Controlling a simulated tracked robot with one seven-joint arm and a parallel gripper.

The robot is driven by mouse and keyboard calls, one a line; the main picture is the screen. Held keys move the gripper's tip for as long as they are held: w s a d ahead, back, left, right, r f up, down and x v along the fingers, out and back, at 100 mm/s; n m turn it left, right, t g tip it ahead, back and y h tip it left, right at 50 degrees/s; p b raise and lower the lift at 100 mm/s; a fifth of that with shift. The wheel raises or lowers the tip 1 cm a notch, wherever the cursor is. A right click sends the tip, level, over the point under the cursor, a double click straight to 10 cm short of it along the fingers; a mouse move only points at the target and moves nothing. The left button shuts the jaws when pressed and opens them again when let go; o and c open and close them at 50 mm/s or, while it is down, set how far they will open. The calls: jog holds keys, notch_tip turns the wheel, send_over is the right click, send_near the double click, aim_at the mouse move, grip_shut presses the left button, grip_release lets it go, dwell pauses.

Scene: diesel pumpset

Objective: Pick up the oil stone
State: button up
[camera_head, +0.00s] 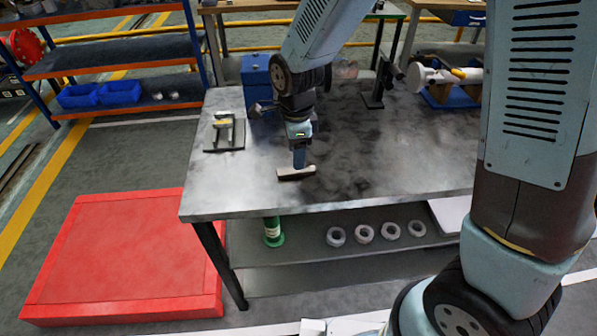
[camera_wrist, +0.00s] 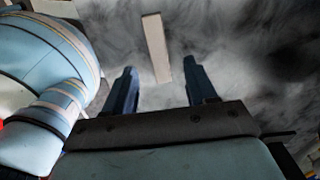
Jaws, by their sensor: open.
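The oil stone is a pale, narrow bar (camera_head: 296,172) lying on the metal table top near its front left part. It also shows in the wrist view (camera_wrist: 156,47), upright in the picture, beyond and between my fingertips. My gripper (camera_head: 299,158) points down just above or behind the stone in the head view. In the wrist view the two dark blue fingers of my gripper (camera_wrist: 160,72) are apart, with nothing held between them. Whether a finger touches the stone or the table cannot be told.
On the table (camera_head: 240,195), a small plate with tools (camera_head: 224,132) lies left and a blue box (camera_head: 258,88) stands behind. A dark stand (camera_head: 375,85) is farther right. The table's middle right is clear. A red platform (camera_head: 130,255) is on the floor at left.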

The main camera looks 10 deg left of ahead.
aim_at(296, 172)
jog(key=shift+f, duration=2.55)
jog(key=shift+c, duration=0.2)
grip_shut()
